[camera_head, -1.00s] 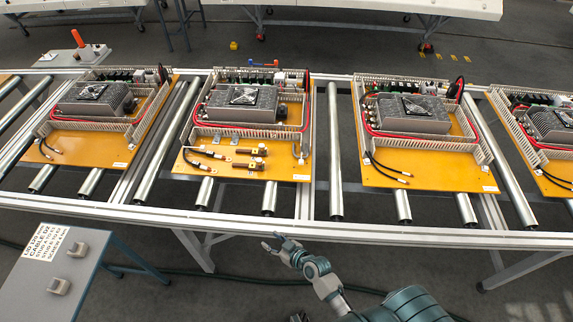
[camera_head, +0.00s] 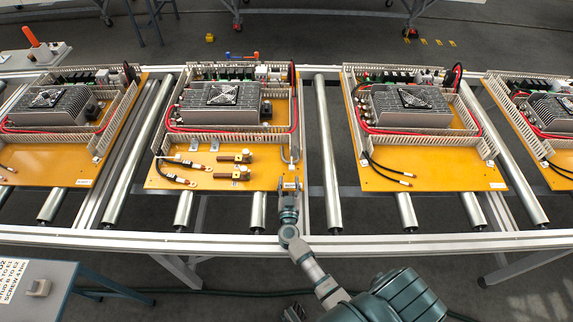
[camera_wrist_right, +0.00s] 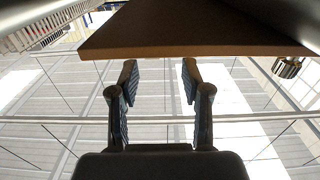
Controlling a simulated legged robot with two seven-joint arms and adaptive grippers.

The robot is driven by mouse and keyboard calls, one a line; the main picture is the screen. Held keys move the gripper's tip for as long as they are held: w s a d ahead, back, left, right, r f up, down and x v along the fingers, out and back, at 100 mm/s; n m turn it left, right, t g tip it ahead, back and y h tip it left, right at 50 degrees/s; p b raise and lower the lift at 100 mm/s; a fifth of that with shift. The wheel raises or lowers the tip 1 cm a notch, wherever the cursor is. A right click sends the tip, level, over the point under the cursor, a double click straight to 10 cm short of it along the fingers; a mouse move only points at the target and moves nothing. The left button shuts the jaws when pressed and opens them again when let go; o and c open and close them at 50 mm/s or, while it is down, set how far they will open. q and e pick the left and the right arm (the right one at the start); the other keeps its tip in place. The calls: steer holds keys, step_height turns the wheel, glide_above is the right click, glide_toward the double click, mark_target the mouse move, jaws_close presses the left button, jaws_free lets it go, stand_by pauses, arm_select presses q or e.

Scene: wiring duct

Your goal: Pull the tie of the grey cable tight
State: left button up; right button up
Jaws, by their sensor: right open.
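A short grey cable (camera_head: 287,156) shows at the right end of the front duct on the second board from the left (camera_head: 215,182). Its tie is too small to make out. My right gripper (camera_head: 289,187) is at the front right corner of that board and covers part of it. In the right wrist view the right gripper (camera_wrist_right: 158,78) is open, with nothing between its two fingers. The edge of a board (camera_wrist_right: 190,38) lies just beyond the fingertips, apart from them as far as I can tell. My left gripper is not in view.
The boards sit on a roller conveyor with a metal front rail (camera_head: 400,241). Black cables with lugs (camera_head: 180,174) and brass terminals (camera_head: 236,166) lie on the same board. A slotted duct (camera_head: 222,141) borders the heatsink unit.

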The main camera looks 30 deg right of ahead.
mark_target(291, 170)
steer(key=x, duration=0.2)
steer(key=b+x, duration=0.1)
steer(key=x, duration=0.1)
steer(key=d+x, duration=0.1)
steer(key=x, duration=0.1)
steer(key=shift+s+d+f+b, duration=0.1)
steer(key=shift+s+d+b, duration=0.1)
steer(key=shift+b, duration=0.1)
steer(key=shift+w, duration=0.3)
steer(key=shift+a+r, duration=0.25)
steer(key=shift+r, duration=0.15)
steer(key=c, duration=0.7)
steer(key=shift+d+f, duration=0.1)
jaws_close()
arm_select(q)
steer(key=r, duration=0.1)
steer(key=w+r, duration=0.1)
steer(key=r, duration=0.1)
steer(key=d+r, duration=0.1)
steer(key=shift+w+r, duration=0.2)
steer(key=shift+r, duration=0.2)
arm_select(e)
steer(key=shift+s+d, duration=0.1)
steer(key=shift+d, duration=0.05)
